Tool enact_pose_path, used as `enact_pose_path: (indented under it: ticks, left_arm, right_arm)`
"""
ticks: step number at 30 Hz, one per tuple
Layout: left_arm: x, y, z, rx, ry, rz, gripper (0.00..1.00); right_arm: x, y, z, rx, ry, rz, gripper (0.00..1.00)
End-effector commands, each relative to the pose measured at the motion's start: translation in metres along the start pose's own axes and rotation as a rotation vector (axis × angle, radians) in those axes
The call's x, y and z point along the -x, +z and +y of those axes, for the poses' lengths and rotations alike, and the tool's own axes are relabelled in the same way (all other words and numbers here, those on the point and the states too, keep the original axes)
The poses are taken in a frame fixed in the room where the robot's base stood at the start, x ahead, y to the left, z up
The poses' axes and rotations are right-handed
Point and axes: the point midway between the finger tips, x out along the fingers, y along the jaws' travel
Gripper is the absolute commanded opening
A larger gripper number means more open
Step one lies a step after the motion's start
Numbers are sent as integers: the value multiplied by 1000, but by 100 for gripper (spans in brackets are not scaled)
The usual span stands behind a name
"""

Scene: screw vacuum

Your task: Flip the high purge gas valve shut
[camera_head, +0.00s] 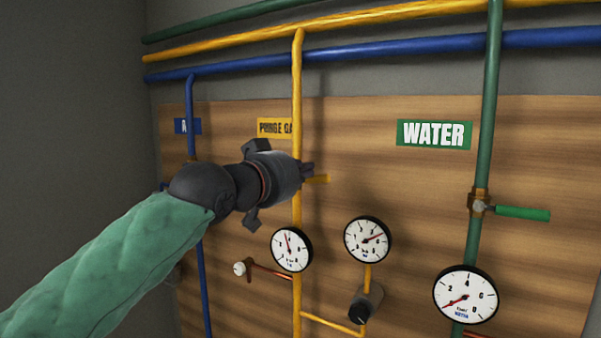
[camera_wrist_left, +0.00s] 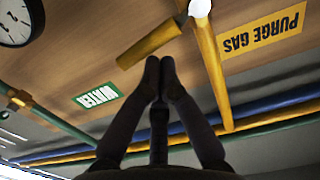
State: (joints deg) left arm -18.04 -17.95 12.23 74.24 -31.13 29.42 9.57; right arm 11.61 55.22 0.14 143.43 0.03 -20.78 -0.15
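The purge gas valve's yellow handle (camera_head: 319,179) sticks out to the right of the vertical yellow pipe (camera_head: 297,90), roughly at right angles to it. The handle (camera_wrist_left: 150,44) and pipe (camera_wrist_left: 212,70) also show in the left wrist view. My left gripper (camera_head: 308,170) is in front of the pipe and hides the valve body in the head view. In the left wrist view its fingertips (camera_wrist_left: 160,66) are together with nothing between them, close to the handle; I cannot tell whether they touch it. My right gripper is in neither view.
A yellow purge gas label (camera_head: 274,128) is behind my gripper. Gauges (camera_head: 291,249) (camera_head: 367,239) and a black knob (camera_head: 360,310) sit below. The green water valve handle (camera_head: 522,213) is at the right.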

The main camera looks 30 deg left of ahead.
Motion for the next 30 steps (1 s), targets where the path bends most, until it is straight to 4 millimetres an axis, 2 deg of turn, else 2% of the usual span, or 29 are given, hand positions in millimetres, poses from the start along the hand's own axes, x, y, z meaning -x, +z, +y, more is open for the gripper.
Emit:
enact_pose_path:
  ticks: [11,30]
  left_arm:
    - [-1,5,2,-61,-2,-3,0]
    - [-1,0,2,-64,-3,-2,0]
  right_arm:
    - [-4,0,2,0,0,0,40]
    - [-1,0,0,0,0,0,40]
